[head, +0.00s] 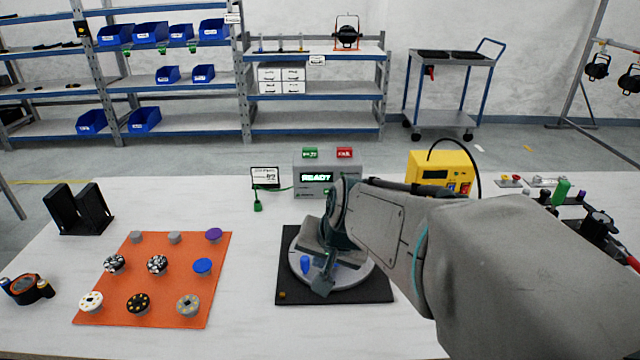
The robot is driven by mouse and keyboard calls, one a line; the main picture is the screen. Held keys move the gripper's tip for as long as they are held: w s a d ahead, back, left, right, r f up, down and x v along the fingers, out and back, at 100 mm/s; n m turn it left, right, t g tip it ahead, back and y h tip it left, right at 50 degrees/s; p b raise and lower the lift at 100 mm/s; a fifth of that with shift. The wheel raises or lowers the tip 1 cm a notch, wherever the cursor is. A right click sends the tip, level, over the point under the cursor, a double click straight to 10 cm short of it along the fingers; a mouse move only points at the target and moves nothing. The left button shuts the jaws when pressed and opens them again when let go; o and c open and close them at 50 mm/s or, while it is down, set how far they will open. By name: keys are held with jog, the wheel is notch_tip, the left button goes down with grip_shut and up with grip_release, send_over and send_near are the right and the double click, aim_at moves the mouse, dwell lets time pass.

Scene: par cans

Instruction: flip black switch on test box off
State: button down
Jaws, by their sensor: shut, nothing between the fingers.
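A yellow box (427,160) with a dark display and a black cable looping over it stands at the back of the table, right of centre. It looks like the test box. Its lower front is partly hidden behind my arm. Small blue and red controls show low on its front; I cannot make out a black switch or its position. My gripper (323,286) is shut and empty, pointing down over a grey round plate (362,277) on a black mat (287,290). It is well left of and nearer than the yellow box.
A grey box (312,177) with a lit green display stands behind the plate. An orange mat (122,279) with several knobs lies at left, near a black stand (78,209). Small parts and a dark fixture crowd the right end. The table between orange and black mats is clear.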

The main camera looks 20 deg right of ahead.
jog(key=w+d+m+t+b, duration=0.1)
jog(key=w+m, duration=0.1)
jog(key=w, duration=0.1)
jog(key=w+d+f+m+t, duration=0.1)
jog(key=w+d+m, duration=0.1)
jog(key=w, duration=0.1)
jog(key=w+d+f+m+t+h+b, duration=0.1)
jog(key=w+d+m, duration=0.1)
jog(key=w, duration=0.1)
jog(key=shift+w+d+m+b, duration=0.15)
jog(key=shift+w+m+b, duration=0.15)
jog(key=shift+m, duration=0.1)
jog(key=w+d+m+t+h+b, duration=0.2)
jog(key=w+d+m+h, duration=0.1)
jog(key=w+d+m, duration=0.3)
jog(key=d+m, duration=0.2)
jog(key=d, duration=0.2)
jog(key=shift+d+f+m, duration=0.2)
jog(key=shift+f+m, duration=0.1)
jog(key=shift+w, duration=0.1)
